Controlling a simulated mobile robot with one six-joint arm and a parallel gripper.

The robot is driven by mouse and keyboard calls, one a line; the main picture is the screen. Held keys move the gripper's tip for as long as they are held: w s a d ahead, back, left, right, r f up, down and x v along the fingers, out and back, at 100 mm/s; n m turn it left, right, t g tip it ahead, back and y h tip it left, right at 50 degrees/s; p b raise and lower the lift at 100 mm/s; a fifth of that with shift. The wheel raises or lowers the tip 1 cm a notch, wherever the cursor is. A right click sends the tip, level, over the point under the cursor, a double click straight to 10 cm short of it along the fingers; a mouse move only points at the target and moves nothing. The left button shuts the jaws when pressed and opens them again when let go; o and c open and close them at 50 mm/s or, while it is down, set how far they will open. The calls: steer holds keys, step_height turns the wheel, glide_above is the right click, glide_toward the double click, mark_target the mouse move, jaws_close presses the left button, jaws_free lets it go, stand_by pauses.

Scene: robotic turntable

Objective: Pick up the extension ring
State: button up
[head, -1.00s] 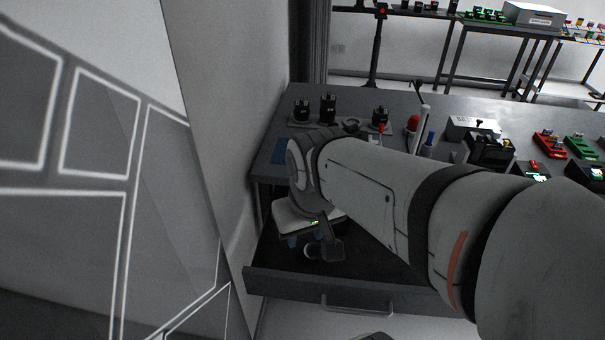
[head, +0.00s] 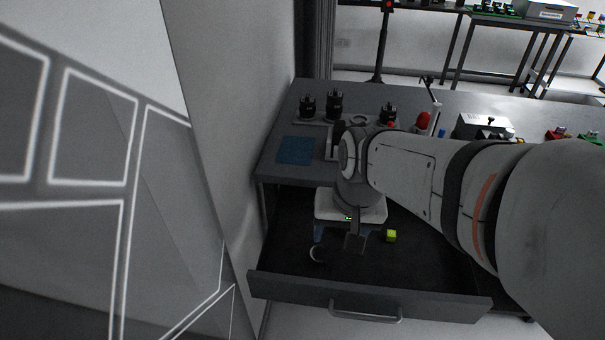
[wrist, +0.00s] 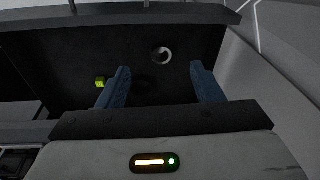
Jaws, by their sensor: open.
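The extension ring appears to be the light ring (wrist: 161,54) lying on the dark drawer floor in the wrist view. In the head view a pale curved part of a ring (head: 316,254) shows beside my gripper, partly hidden by it. My gripper (wrist: 159,75) is open and empty, with its blue fingers wide apart. In the wrist view the ring lies beyond the fingertips, between their lines and a little right of the middle. In the head view my gripper (head: 335,245) points down into the open drawer.
The open drawer (head: 370,297) has a front wall with a handle. A small yellow-green cube (head: 391,236) lies in it; it also shows left of the fingers in the wrist view (wrist: 100,82). A blue square (head: 295,150) and black parts stand on the tabletop. A wall closes the left side.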

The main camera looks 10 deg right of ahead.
steer(key=o, duration=0.4)
steer(key=w+f+m+g+y+b, duration=0.1)
steer(key=w+f+m+y+b, duration=0.1)
steer(key=w+f+m, duration=0.3)
step_height(320, 180, down, 4)
steer(key=shift+w+d+r+m+g+y, duration=0.2)
steer(key=shift+w+d+m+g+y, duration=0.15)
steer(key=shift+m, duration=0.75)
steer(key=m+y+b, duration=0.3)
steer(key=m, duration=0.7)
glide_toward(321, 254)
steer(key=shift+s+a+f, duration=0.25)
steer(key=shift+a+f, duration=0.2)
steer(key=shift+f, duration=0.05)
steer(key=shift+s+a+f, duration=0.2)
steer(key=shift+a+f, duration=0.25)
steer(key=shift+w+d+b+x, duration=0.1)
steer(key=shift+w+b+x, duration=0.1)
steer(key=shift+x, duration=1.7)
steer(key=shift+w+d+b+x, duration=0.1)
steer(key=shift+w+b+x, duration=0.1)
steer(key=shift+x, duration=1.75)
